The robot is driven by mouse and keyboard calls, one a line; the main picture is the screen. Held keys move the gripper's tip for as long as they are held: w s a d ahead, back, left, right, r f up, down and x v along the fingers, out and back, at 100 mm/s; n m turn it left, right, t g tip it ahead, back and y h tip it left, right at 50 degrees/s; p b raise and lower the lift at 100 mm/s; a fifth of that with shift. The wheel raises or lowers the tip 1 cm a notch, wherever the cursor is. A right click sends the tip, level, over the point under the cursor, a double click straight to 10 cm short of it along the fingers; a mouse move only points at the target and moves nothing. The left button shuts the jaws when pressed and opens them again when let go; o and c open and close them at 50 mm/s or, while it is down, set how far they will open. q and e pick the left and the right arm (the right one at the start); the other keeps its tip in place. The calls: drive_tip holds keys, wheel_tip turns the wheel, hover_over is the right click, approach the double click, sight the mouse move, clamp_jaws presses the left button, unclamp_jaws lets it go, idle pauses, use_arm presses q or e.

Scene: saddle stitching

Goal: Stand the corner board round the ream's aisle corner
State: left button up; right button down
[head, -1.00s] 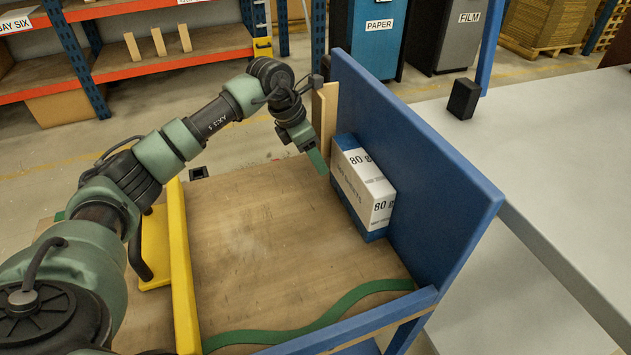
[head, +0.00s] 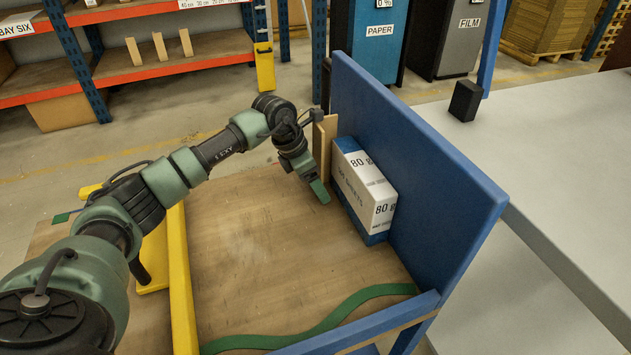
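The ream (head: 362,192), a white and blue box marked "80 g", stands on the wooden deck (head: 250,240) against the blue panel. The corner board (head: 326,140), a tan upright strip, stands at the ream's far left end, its top above the ream's top. Its lower part is hidden by my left gripper (head: 317,188), whose green finger points down beside the ream's left end. The finger contact is hidden, but the board moves with the gripper, so it is held. I cannot tell whether the board touches the ream or deck. My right gripper is out of view.
The blue panel (head: 425,160) walls the deck's right side, and a yellow rail (head: 180,270) lines its left. A green strap (head: 330,317) lies across the near deck. A pale table (head: 570,180) stands beyond the panel. The deck's middle is clear.

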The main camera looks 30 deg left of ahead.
use_arm(q)
drive_tip(key=shift+r, duration=0.1)
drive_tip(key=shift+a+r, duration=0.15)
drive_tip(key=shift+r, duration=0.15)
drive_tip(key=p+v, duration=0.2)
drive_tip(key=v, duration=0.9)
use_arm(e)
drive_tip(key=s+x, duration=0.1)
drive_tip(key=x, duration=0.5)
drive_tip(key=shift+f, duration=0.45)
use_arm(q)
drive_tip(key=shift+s, duration=0.15)
